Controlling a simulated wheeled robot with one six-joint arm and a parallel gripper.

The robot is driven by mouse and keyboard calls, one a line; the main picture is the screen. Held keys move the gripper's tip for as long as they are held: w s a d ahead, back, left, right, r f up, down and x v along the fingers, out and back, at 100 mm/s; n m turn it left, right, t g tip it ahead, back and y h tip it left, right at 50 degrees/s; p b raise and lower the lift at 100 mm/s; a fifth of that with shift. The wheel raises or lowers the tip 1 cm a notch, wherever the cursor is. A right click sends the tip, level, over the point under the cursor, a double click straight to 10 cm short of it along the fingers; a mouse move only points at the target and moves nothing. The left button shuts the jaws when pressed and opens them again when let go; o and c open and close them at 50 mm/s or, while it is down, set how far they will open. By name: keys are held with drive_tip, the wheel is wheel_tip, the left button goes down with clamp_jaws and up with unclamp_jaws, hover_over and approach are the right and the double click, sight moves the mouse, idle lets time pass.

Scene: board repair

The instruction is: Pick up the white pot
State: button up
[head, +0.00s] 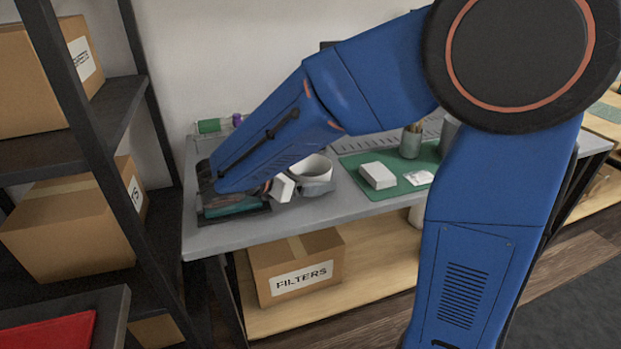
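The white pot (311,166) stands on the grey workbench (352,205), left of the green mat. It looks round with an open top, and its lower front is hidden. My blue arm reaches in from the right and bends down at the bench's left end. My gripper (318,188) is at the pot's near side, with a grey part across the front of it. The fingertips are too small and overlapped to tell whether they touch the pot or are closed on it.
A green mat (346,163) holds a white box (377,175), a small white packet (418,177) and a grey-green cup (411,142) with sticks. A dark tray (232,212) lies under my forearm. A FILTERS box (297,268) sits on the lower shelf. Dark shelving (75,130) stands at left.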

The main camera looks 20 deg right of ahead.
drive_tip(key=shift+r, duration=0.1)
wheel_tip(320, 180, up, 10)
drive_tip(key=shift+f, duration=0.25)
idle(0.7)
